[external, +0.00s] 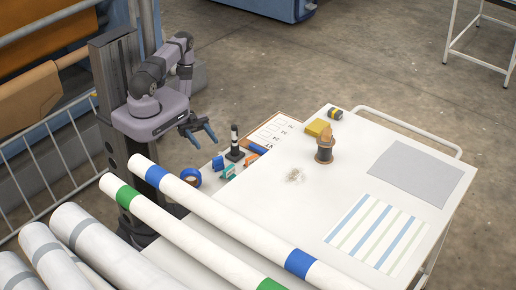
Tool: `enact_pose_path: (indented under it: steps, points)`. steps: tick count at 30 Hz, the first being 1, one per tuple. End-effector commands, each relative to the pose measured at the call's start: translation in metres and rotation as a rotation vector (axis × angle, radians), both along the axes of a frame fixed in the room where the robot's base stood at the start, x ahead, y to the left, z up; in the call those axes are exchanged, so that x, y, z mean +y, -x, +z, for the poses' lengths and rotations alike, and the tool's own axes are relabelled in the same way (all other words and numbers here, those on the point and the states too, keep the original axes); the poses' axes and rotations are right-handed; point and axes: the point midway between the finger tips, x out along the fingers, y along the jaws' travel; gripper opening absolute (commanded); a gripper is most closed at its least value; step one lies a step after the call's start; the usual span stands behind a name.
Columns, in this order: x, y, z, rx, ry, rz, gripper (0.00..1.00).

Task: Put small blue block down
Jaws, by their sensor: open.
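A small blue block (217,163) stands at the left end of the white table (330,200), beside a teal item (228,172). My gripper (206,142) hangs to the upper left of the block, near the table's left end. Its two blue fingers are spread, and nothing shows between them. The block appears apart from the fingers. The gap's exact height above the table cannot be told from this view.
Long striped rolls (225,225) lie in front. A yellow block (318,127) and a spool (325,152) stand farther right. The table's middle is mostly clear.

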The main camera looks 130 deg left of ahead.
Motion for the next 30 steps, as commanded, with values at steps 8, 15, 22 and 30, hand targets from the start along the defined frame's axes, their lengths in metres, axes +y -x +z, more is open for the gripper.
enact_pose_path:
  steps: [8, 15, 22, 30]
  points:
    - [0.0, 0.0, 0.0, 0.0, 0.0, 0.0, 0.53]
    - [-0.002, -0.005, 0.001, -0.003, 0.001, -0.004, 0.53]
    - [-0.015, -0.036, -0.001, -0.004, 0.004, -0.006, 0.53]
    - [-0.018, -0.046, -0.005, -0.001, -0.001, -0.001, 0.53]
